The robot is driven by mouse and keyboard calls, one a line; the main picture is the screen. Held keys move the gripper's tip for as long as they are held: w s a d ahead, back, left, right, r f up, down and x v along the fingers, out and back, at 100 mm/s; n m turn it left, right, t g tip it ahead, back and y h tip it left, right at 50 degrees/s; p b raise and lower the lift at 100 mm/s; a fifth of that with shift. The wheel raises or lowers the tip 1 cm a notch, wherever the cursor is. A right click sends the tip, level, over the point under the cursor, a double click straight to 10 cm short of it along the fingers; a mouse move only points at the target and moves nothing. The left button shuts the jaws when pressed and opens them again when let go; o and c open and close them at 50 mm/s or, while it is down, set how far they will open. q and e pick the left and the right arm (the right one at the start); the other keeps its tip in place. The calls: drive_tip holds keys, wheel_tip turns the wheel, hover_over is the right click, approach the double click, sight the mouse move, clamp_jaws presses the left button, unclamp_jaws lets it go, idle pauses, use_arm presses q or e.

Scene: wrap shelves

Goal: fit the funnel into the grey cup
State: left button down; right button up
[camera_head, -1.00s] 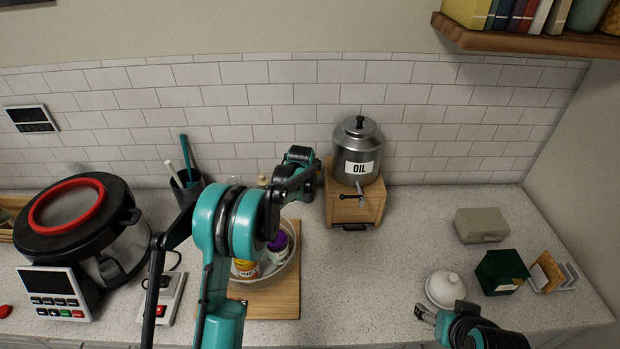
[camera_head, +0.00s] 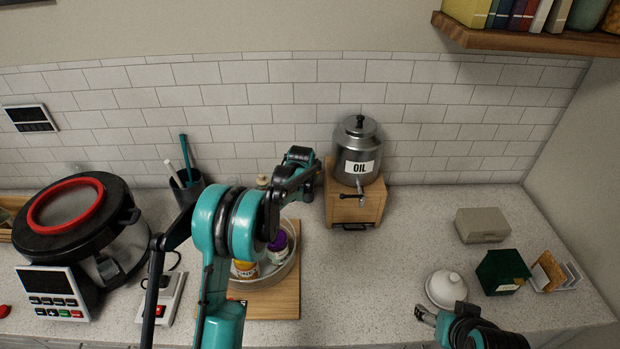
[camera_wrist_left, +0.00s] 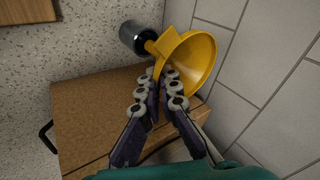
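The yellow funnel (camera_wrist_left: 190,62) is at my left gripper's fingertips (camera_wrist_left: 165,78) in the left wrist view. The fingers are closed together at the funnel's near side, with its wide mouth to the right. Its narrow end points left toward the dark grey cup (camera_wrist_left: 132,38). The narrow end overlaps the cup's right edge in the picture; I cannot tell whether it is inside. In the head view the funnel and cup are not visible, and my left fingertips are hidden behind the arm's wrist. My right gripper (camera_head: 425,315) is low at the right, with no object visible in it.
A wooden stand (camera_wrist_left: 85,110) is close beside the left gripper; it holds the oil dispenser (camera_head: 357,148) in the head view. The tiled wall (camera_wrist_left: 265,60) is close on the right. A white lidded dish (camera_head: 446,289) stands near my right gripper.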

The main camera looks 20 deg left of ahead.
use_arm(q)
drive_tip(key=shift+f+b, duration=1.7)
drive_tip(key=shift+f, duration=0.7)
drive_tip(key=c, duration=1.6)
unclamp_jaws()
drive_tip(key=shift+c, duration=0.2)
drive_tip(key=v, duration=1.2)
drive_tip(key=shift+r, duration=0.1)
